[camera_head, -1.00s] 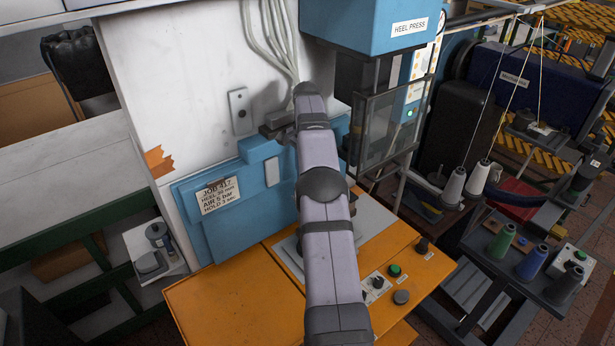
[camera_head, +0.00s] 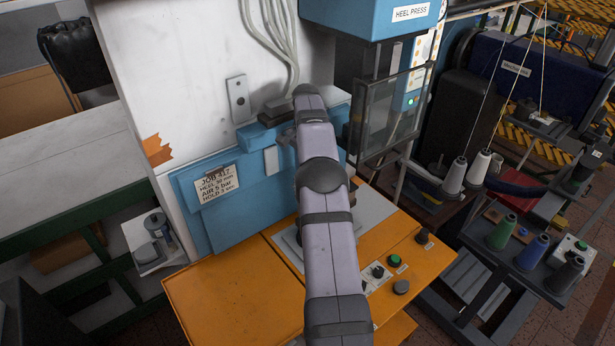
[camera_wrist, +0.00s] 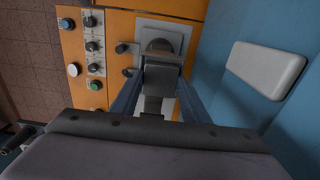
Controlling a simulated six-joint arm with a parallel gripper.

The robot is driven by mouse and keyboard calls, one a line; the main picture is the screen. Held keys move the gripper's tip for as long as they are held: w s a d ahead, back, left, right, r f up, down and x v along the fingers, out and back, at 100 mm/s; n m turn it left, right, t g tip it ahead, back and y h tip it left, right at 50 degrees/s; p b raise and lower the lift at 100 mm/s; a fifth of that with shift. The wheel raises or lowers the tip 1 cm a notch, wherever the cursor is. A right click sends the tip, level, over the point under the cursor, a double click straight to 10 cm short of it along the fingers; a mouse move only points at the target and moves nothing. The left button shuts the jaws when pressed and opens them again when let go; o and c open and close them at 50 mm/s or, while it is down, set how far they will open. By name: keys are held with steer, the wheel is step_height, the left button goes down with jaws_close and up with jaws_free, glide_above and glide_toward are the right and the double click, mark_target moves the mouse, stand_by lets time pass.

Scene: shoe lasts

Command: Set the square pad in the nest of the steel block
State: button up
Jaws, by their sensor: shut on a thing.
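My gripper (camera_wrist: 161,66) shows in the wrist view, its two bluish fingers closed in on a small flat grey-brown piece seen nearly edge-on, which I take as the square pad (camera_wrist: 163,57). Just past the pad, a grey block with a dark rounded middle, seemingly the steel block (camera_wrist: 158,33), sits on the orange bench. The pad overlaps the block in this view; I cannot tell the height between them or whether they touch. In the head view my arm hides the fingers, the pad and the block.
The orange bench top (camera_head: 225,295) carries knobs and a green button (camera_head: 394,261) right of my arm. A blue housing (camera_head: 225,220) with a job card rises behind. A pale rounded plate (camera_wrist: 265,70) on blue lies close at the right of the wrist view. A clear guard (camera_head: 390,118) stands right.

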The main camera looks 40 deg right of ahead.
steer(key=shift+f, duration=0.15)
stand_by(0.4)
steer(key=o, duration=1.2)
steer(key=shift+r+p, duration=0.35)
steer(key=shift+r, duration=2.5)
steer(key=shift+r+p, duration=0.3)
steer(key=shift+r, duration=0.45)
steer(key=shift+a, duration=0.1)
